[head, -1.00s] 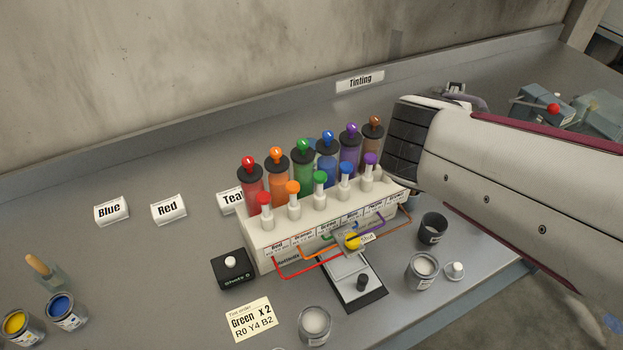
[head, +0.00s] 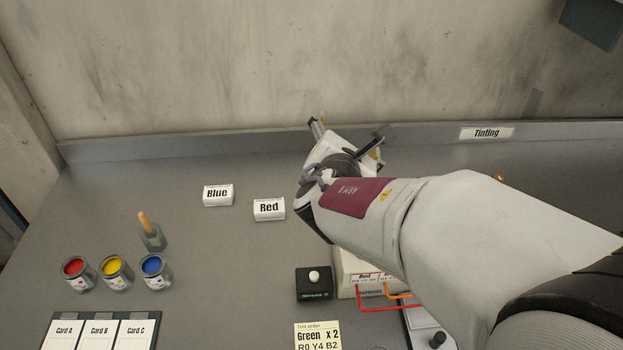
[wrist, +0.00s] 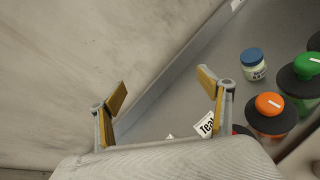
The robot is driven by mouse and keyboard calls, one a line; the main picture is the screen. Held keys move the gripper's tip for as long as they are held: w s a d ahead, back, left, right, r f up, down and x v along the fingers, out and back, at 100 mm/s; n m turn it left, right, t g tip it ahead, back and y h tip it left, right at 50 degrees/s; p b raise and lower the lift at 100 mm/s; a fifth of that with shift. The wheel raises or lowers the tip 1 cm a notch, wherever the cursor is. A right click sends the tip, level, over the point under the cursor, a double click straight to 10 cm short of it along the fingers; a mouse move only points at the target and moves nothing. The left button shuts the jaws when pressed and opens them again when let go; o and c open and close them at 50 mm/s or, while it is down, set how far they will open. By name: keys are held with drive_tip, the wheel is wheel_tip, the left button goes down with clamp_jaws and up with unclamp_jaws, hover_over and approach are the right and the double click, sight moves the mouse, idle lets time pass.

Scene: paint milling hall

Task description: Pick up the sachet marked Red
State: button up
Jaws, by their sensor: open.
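The white sachet marked Red (head: 269,209) stands on the grey bench in the head view, just right of the sachet marked Blue (head: 217,195). My gripper (head: 347,127) is right of and behind the Red sachet in the head view, near the back wall, with its fingers spread and nothing between them. In the wrist view my gripper (wrist: 165,92) also shows open and empty. The sachet that reads Tea (wrist: 207,125) shows partly behind a finger there. Another white corner beside it cannot be identified.
Orange-capped (wrist: 269,104) and green-capped (wrist: 307,66) bottles and a blue-lidded jar (wrist: 253,62) stand right in the wrist view. Open red (head: 76,271), yellow (head: 115,270) and blue (head: 154,270) paint cans stand at left. A black box with a white button (head: 314,283) sits in front. My arm hides most of the rack.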

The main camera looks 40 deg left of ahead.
drive_tip(key=s+a+f+n+g+y, duration=0.1)
drive_tip(key=s+a+f+n+y, duration=0.1)
drive_tip(key=s+a+f+n, duration=0.3)
drive_tip(key=n+g+y, duration=0.1)
drive_tip(key=n+g, duration=0.1)
drive_tip(key=n, duration=0.2)
approach(269, 205)
drive_tip(key=x, duration=0.3)
drive_tip(key=shift+w+a+r, duration=0.15)
drive_tip(key=shift+w, duration=0.15)
drive_tip(key=shift+x, duration=1.35)
drive_tip(key=shift+f+x, duration=0.15)
drive_tip(key=shift+x, duration=1.15)
drive_tip(key=shift+f+x, duration=0.1)
drive_tip(key=shift+x, duration=1.15)
drive_tip(key=shift+s, duration=0.1)
